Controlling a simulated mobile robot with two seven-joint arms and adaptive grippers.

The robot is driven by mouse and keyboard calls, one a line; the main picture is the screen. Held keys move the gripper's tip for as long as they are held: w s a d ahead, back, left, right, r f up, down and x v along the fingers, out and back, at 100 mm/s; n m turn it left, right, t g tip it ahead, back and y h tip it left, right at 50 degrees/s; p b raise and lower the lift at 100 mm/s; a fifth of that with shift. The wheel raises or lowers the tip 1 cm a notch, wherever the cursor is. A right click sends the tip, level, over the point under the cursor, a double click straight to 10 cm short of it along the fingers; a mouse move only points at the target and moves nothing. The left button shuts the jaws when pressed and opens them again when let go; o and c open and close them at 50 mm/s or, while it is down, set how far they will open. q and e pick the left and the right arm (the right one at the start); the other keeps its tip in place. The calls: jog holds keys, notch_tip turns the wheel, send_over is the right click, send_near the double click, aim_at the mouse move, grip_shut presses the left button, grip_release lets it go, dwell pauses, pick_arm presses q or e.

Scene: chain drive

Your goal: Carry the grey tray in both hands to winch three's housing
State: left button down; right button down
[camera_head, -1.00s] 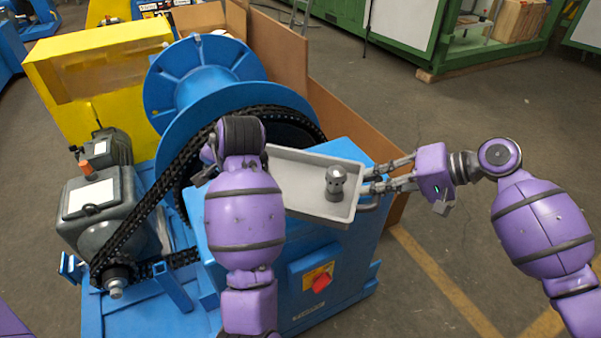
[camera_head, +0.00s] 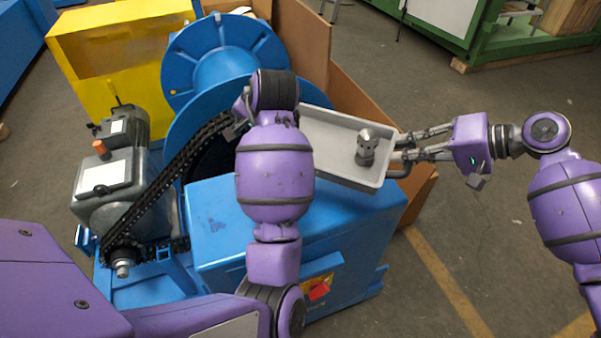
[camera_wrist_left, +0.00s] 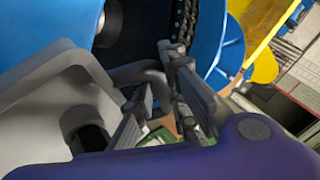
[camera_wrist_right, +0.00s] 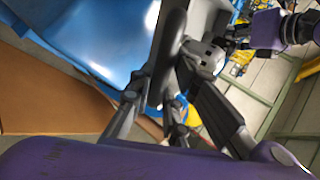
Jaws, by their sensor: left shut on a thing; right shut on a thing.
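The grey tray (camera_head: 325,138) is held over the right side of a blue winch housing (camera_head: 225,220) and looks close to level. A grey metal part (camera_head: 367,150) with holes stands upright in it near the right end. My right gripper (camera_head: 398,146) is shut on the tray's right end. My left arm hides most of the tray's left end and the left gripper in the head view. In the left wrist view the left gripper (camera_wrist_left: 163,100) is shut on a dark handle of the tray (camera_wrist_left: 35,110). I cannot read a winch number.
A blue drum (camera_head: 225,62), a black chain (camera_head: 178,172) and a grey motor (camera_head: 105,178) stand left of the tray. Brown panels (camera_head: 358,98) stand behind it and a yellow box (camera_head: 90,62) at the back left.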

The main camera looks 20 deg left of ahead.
pick_arm(q)
jog(key=shift+a+r, duration=0.2)
jog(key=shift+r, duration=0.05)
pick_arm(e)
jog(key=shift+d, duration=0.2)
pick_arm(q)
jog(key=shift+f, duration=0.1)
